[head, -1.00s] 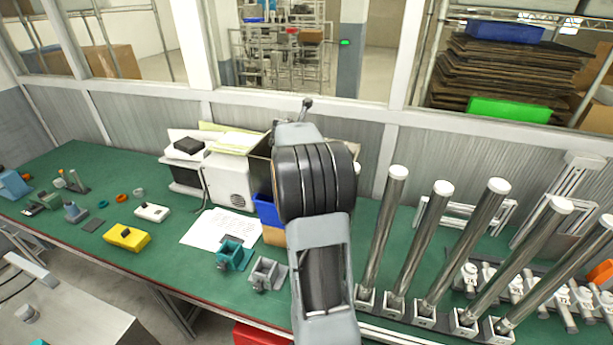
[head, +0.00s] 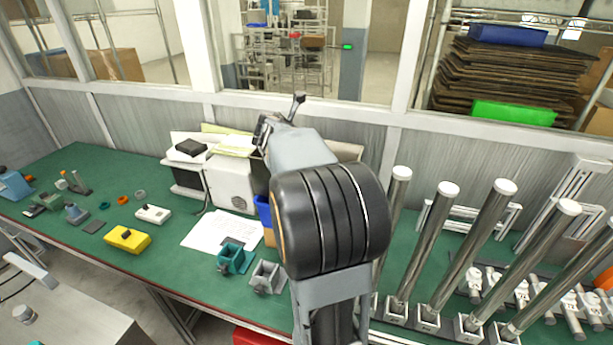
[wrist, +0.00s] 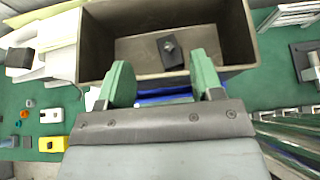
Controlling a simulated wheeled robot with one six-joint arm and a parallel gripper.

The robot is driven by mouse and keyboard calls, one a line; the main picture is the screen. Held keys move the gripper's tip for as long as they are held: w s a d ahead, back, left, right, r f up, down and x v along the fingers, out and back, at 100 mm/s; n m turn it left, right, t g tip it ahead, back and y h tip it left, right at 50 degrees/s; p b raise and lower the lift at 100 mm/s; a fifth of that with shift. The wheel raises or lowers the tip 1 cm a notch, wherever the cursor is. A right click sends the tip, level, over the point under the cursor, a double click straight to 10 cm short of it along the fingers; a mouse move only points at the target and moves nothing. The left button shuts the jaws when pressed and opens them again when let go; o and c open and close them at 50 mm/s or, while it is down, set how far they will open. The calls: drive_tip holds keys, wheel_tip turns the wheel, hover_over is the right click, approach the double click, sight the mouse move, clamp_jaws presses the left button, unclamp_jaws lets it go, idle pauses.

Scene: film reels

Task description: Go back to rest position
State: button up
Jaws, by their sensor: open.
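My gripper (wrist: 163,80) is open in the wrist view. Its two green fingers stand apart with nothing between them. Beyond the fingertips is an open grey-brown bin (wrist: 228,38). A small dark block with a round knob (wrist: 172,50) lies on the bin's floor. The fingertips overlap the bin's near side in the picture; I cannot tell their height over it. In the head view my raised arm (head: 330,220) fills the middle and hides most of the bin. The fingers do not show clearly there.
Several upright metal rods with white caps (head: 455,250) stand close right of my arm. A white boxy machine (head: 230,182) and a blue bin (head: 264,212) are on its left. The green bench (head: 190,275) also holds a yellow block (head: 127,239) and small parts. A windowed wall stands behind.

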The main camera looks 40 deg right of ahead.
idle(0.3)
drive_tip(key=s+a+f+m+g+y, duration=0.35)
drive_tip(key=s+a+f+m, duration=0.45)
drive_tip(key=m, duration=0.8)
drive_tip(key=s+a+f+m+t+y+b, duration=0.1)
drive_tip(key=s+a+f+m+y, duration=0.1)
drive_tip(key=a, duration=1)
drive_tip(key=s+a+f+m+t+y+b, duration=0.1)
drive_tip(key=s+a+m+y, duration=0.4)
drive_tip(key=a, duration=0.7)
drive_tip(key=shift+s+a+f+t, duration=0.35)
drive_tip(key=shift+s+f+t, duration=0.15)
drive_tip(key=shift+s, duration=0.65)
drive_tip(key=shift+y, duration=0.25)
